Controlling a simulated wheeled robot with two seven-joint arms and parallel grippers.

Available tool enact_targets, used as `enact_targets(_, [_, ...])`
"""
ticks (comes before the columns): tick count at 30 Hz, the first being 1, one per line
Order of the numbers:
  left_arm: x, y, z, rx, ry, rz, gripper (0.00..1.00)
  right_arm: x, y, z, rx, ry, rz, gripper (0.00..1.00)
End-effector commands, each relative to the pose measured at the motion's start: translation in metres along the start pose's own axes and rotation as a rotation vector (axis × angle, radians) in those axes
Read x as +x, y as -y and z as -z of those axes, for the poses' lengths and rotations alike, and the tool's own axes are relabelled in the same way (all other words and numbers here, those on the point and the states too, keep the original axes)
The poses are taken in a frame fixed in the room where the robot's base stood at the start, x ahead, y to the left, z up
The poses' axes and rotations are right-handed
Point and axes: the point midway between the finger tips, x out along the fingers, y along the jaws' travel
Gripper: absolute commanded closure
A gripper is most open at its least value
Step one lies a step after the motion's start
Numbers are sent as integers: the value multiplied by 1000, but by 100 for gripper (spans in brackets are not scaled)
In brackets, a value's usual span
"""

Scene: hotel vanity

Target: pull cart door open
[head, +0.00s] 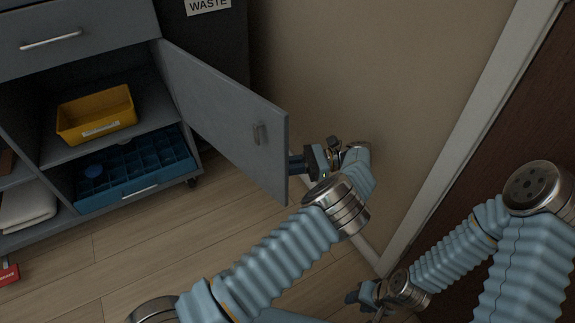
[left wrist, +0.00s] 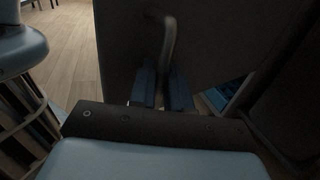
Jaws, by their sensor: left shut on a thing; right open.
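The grey cart door (head: 225,115) stands swung wide open to the right of the cart's shelves. A small metal fitting (head: 259,134) shows on the face turned to the head camera. My left gripper (head: 299,163) is at the door's free edge, partly hidden behind it in the head view. In the left wrist view the left gripper (left wrist: 163,90) has its two blue fingers closed on a curved metal handle (left wrist: 169,40) on the dark door panel. My right gripper (head: 363,305) is open and empty, low at the right, away from the door.
The cart holds a yellow bin (head: 97,114) on its shelf and a blue divided tray (head: 135,172) below. A dark waste bin (head: 215,50) stands behind the door. A beige wall (head: 370,70) is close on the right.

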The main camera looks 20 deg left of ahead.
Motion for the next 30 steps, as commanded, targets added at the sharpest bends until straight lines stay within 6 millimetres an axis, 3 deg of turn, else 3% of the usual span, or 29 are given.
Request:
enact_targets(12, [0,0,2,4,-4,-7,100,0,0,0,0,1,0,57])
enact_targets(13, [0,0,2,4,-4,-7,80,0,0,0,0,1,0,57])
enact_targets(15, [0,0,1,3,-3,-7,71,0,0,0,0,1,0,57])
enact_targets(24, [0,0,-3,0,-2,-6,71,0,0,0,0,1,0,57])
enact_targets(30, [-1,-3,-37,0,-5,-6,71,-3,2,0,-1,1,1,57])
